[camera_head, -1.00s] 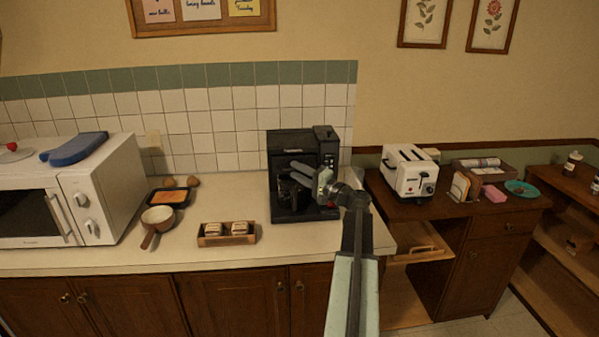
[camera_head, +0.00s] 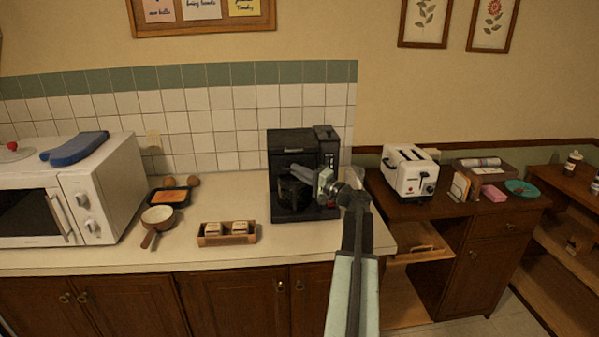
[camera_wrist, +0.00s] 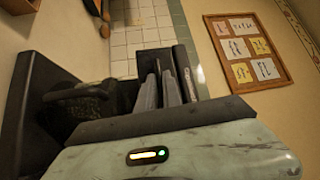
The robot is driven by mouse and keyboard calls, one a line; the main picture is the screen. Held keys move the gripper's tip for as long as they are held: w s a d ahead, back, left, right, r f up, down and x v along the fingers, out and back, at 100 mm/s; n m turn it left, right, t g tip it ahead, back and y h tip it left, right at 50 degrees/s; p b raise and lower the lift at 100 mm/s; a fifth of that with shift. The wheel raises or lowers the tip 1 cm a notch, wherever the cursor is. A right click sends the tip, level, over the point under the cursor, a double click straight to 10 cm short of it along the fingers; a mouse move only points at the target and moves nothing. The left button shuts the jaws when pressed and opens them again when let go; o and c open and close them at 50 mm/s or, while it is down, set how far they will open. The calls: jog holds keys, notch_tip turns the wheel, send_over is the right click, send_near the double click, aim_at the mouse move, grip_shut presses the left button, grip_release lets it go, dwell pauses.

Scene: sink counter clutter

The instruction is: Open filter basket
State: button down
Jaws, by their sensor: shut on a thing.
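The black coffee maker (camera_head: 290,143) stands upright on the counter against the tiled wall. My gripper (camera_head: 300,171) reaches in from the right at the front of the machine. In the wrist view its fingers (camera_wrist: 167,88) are close together beside the basket, shut on a dark part of it. The exact contact is partly hidden.
A wooden tray with two items (camera_head: 226,233), a pan (camera_head: 157,218) and a microwave (camera_head: 70,190) are left of the machine. A white toaster (camera_head: 409,171) is on the lower cabinet at right. Counter in front of the machine is clear.

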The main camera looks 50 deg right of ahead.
dwell(0.7)
jog(key=s+a, duration=0.7)
jog(key=s, duration=0.2)
jog(key=shift+a, duration=0.3)
jog(key=c, duration=1.5)
grip_release()
jog(key=shift+s, duration=0.15)
jog(key=s+f+b, duration=0.1)
jog(key=s, duration=0.6)
jog(key=shift+s+d, duration=0.3)
jog(key=shift+d, duration=0.05)
